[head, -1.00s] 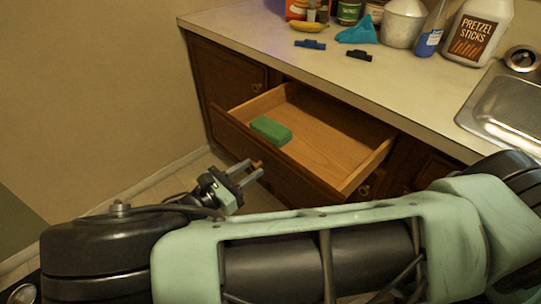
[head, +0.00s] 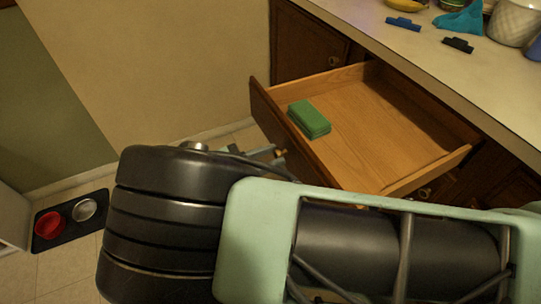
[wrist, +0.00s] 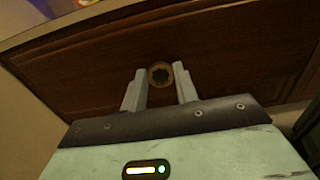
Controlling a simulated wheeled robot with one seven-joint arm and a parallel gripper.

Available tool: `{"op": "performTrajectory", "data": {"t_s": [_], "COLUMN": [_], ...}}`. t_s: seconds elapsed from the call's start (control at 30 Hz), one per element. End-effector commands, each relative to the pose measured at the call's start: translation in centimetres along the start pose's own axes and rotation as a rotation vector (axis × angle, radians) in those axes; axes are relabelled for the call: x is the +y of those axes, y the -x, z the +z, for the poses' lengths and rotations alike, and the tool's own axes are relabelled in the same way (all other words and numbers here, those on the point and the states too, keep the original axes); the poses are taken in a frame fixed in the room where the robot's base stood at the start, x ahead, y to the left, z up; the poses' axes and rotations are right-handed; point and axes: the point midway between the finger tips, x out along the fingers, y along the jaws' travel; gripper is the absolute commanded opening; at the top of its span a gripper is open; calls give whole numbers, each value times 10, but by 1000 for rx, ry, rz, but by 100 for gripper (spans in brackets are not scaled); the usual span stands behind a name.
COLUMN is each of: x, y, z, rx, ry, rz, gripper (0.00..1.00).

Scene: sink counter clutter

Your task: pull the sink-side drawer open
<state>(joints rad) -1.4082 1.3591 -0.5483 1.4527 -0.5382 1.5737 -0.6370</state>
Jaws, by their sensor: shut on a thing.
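The wooden drawer (head: 372,125) stands pulled well out from under the counter, showing its pale inside. A green sponge-like block (head: 309,118) lies in it near the front. In the wrist view, the dark drawer front (wrist: 85,75) fills much of the picture, with a round brass knob (wrist: 160,75) on it. My gripper (wrist: 160,70) has one finger on each side of this knob and is shut on it. In the head view, my own arm hides most of the gripper; a bit of it shows beside the knob (head: 281,153).
The counter (head: 430,55) above holds blue and black clips (head: 403,23), a teal cloth (head: 462,18) and a pale container (head: 515,22). A dark mat (head: 70,218) with a red bowl (head: 48,225) and a metal one lies on the floor at left. A wall rises left of the cabinet.

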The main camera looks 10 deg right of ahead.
Motion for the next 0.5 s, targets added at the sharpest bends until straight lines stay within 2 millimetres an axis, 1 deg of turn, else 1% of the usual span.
{"op": "performTrajectory", "data": {"t_s": [0.07,0.1,0.17,0.5], "x": [0,0,0,0], "y": [0,0,0,2], "z": [0,0,0,0], "rx": [-1,-1,-1,0], "ry": [0,0,0,0], "rz": [1,1,1,1], "gripper": [0,35,50,50]}}
